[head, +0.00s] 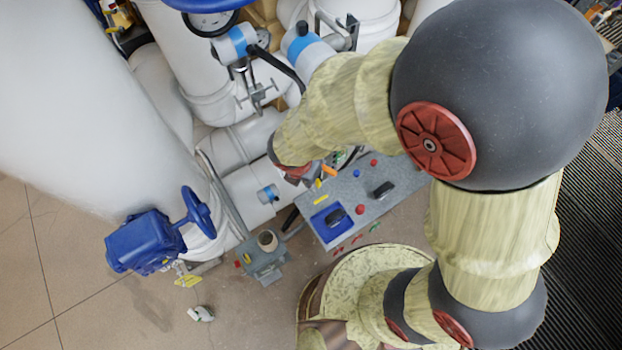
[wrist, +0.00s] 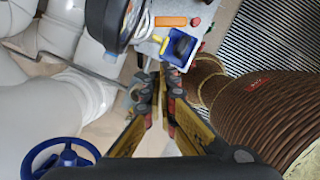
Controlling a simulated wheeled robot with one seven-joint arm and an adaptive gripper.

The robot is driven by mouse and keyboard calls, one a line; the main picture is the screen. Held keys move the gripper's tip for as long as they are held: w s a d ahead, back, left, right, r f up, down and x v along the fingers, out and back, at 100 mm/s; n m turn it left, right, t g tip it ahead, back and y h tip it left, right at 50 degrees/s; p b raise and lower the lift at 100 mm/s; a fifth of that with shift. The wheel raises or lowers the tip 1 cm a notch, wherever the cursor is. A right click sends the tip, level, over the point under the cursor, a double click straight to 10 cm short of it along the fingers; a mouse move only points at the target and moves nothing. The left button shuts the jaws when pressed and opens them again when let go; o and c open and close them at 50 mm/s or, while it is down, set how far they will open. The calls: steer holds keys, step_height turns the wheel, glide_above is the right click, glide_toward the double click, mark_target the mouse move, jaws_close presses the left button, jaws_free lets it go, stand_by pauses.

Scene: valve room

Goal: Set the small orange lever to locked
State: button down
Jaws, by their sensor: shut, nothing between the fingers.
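The small orange lever (head: 329,170) is a short bar on the grey control panel (head: 345,193), partly beside my wrist in the head view. In the wrist view the orange lever (wrist: 171,21) lies roughly crosswise near the top of the picture. I cannot read any locked mark beside it. My gripper (wrist: 162,82) is shut and empty, with its fingertips below the panel in the wrist picture and apart from the lever. In the head view my arm hides the fingers.
A yellow lever (wrist: 160,43) and a blue plate with a black knob (head: 331,221) sit near the orange lever. The panel also has red buttons (head: 360,209) and another black knob (head: 383,189). White pipes (head: 247,185) and a blue handwheel (head: 197,212) stand left.

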steer(key=v, duration=0.3)
steer(key=shift+s+f, duration=0.1)
steer(key=shift+s, duration=0.15)
steer(key=shift+a, duration=0.1)
